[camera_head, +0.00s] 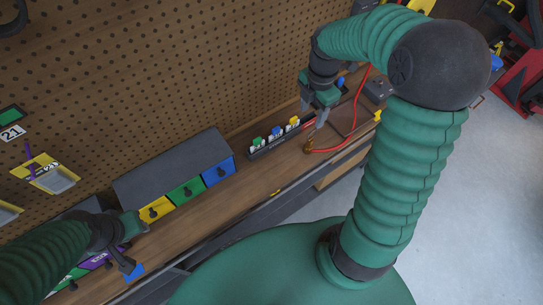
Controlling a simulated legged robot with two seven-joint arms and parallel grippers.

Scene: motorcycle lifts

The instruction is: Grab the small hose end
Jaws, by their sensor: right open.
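A thin red hose (345,145) runs along the workbench on the right. Its small brass-coloured end (308,146) is at the left of the hose, near the bench's front edge. My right gripper (313,113) is open and empty, pointing down above and slightly behind the hose end, apart from it. My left gripper (133,250) is low at the left, near the drawer unit's left end; its jaw state is unclear.
A grey unit with yellow, green and blue drawers (187,189) stands on the wooden bench (255,194). A dark rack of small coloured-capped items (275,138) stands left of the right gripper. A perforated board (190,70) rises behind. Bare bench lies before the drawers.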

